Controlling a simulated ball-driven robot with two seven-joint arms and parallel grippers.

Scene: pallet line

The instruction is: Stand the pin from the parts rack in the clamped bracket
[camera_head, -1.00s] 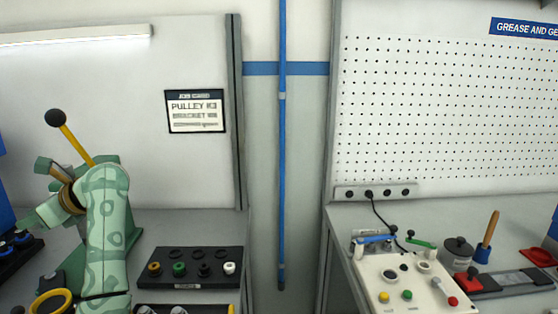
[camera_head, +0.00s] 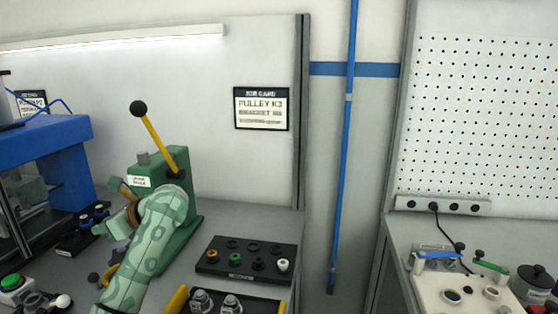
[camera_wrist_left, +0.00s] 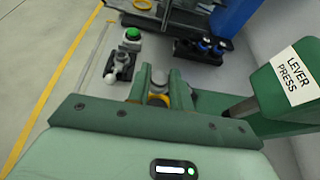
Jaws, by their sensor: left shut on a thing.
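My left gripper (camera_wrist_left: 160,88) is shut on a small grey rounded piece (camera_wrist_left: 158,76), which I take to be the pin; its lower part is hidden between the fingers. In the head view the left hand (camera_head: 113,228) is beside the green lever press. A dark clamp fixture with a white ball handle (camera_wrist_left: 119,66) stands apart from the fingertips, ahead and left in the wrist view. It seems to hold the bracket, too small to make out; it also shows at the lower left of the head view (camera_head: 38,301). My right gripper is not in view.
The lever press (camera_head: 182,220) stands close to the left hand. A green-button box (camera_wrist_left: 132,38) and a black holder with blue-topped parts (camera_wrist_left: 200,48) lie beyond the fingers. A black rack (camera_head: 208,266) with coloured bushings and a tray with silver parts (camera_head: 218,302) lie right.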

